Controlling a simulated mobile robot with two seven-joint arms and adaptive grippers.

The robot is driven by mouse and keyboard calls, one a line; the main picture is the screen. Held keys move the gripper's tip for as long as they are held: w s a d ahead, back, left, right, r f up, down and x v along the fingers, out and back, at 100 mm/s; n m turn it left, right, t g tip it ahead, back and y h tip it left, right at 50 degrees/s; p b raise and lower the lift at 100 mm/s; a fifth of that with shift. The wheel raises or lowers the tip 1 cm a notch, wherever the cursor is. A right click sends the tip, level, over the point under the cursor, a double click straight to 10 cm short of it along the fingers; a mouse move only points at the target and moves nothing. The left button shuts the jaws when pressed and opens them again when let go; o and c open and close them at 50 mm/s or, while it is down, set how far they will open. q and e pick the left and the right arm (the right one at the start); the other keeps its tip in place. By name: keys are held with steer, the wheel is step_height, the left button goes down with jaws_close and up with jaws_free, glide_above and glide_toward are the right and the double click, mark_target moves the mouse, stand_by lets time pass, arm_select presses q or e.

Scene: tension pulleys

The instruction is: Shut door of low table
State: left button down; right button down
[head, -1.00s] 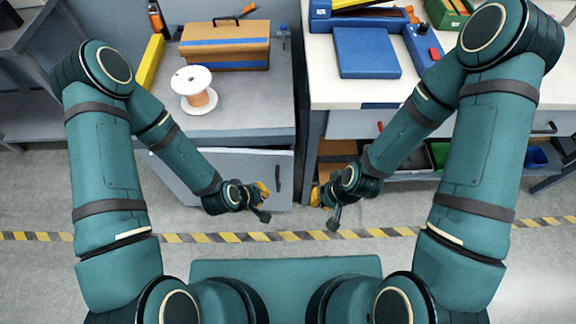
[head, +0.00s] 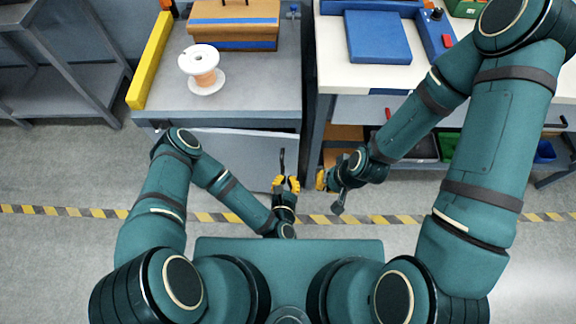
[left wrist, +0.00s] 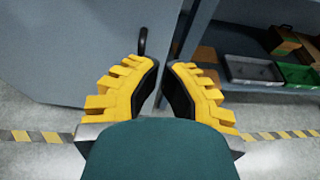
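The low table (head: 250,97) is a grey cabinet at the left of the head view. Its grey door (head: 235,158) stands at the front, seemingly a little ajar. The door also fills the upper left of the left wrist view (left wrist: 75,50). A dark upright handle (head: 282,162) is near the door's right edge and shows in the left wrist view (left wrist: 143,42). My left gripper (head: 287,182) is in front of the handle, its yellow fingers apart and empty. My right gripper (head: 322,180) is to its right, partly hidden by its wrist, so its opening is unclear.
A wire spool (head: 202,72), an orange-brown toolbox (head: 235,25) and a yellow bar (head: 150,60) are on the low table. A white-topped workbench (head: 400,75) with bins below stands at right. A grey shelf (head: 75,75) is at far left. The floor in front is clear.

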mark_target(291, 145)
arm_select(q)
steer(key=x, duration=0.4)
steer(key=b+x, duration=0.1)
steer(key=x, duration=0.2)
steer(key=b+x, duration=0.1)
steer(key=x, duration=0.3)
steer(key=shift+w+r, duration=0.25)
steer(key=shift+w, duration=0.2)
steer(key=shift+w+d+b, duration=0.1)
steer(key=shift+w+b, duration=0.2)
steer(key=shift+w, duration=0.3)
steer(key=shift+w, duration=0.15)
